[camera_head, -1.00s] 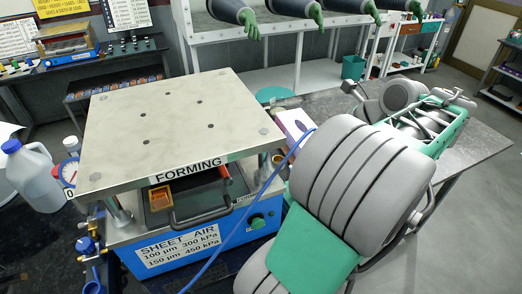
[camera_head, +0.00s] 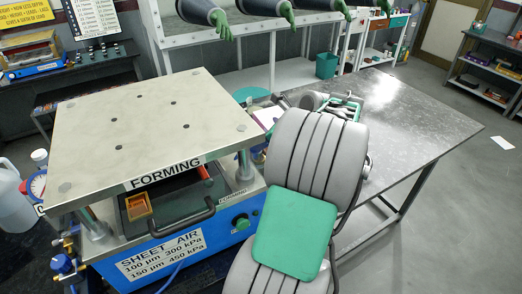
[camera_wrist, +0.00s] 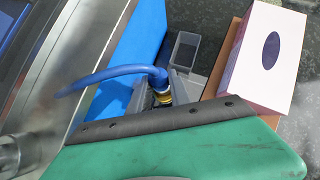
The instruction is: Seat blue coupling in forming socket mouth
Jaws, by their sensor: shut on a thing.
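My gripper (camera_wrist: 164,88) shows in the wrist view, its grey fingers shut on the blue coupling (camera_wrist: 160,77). A brass part (camera_wrist: 163,98) sits just below the blue end, between the fingers. A blue hose (camera_wrist: 105,81) curves left from the coupling. In the head view my arm hides the fingers and the coupling. The forming press (camera_head: 150,125) stands left of my arm, with a blue front. Blue and brass fittings (camera_head: 65,263) stand at its lower left corner. I cannot make out the socket mouth for certain.
A white box with a purple oval (camera_wrist: 268,52) and a small grey open bin (camera_wrist: 184,52) lie near my gripper in the wrist view. A bare grey table (camera_head: 420,110) extends right of my arm.

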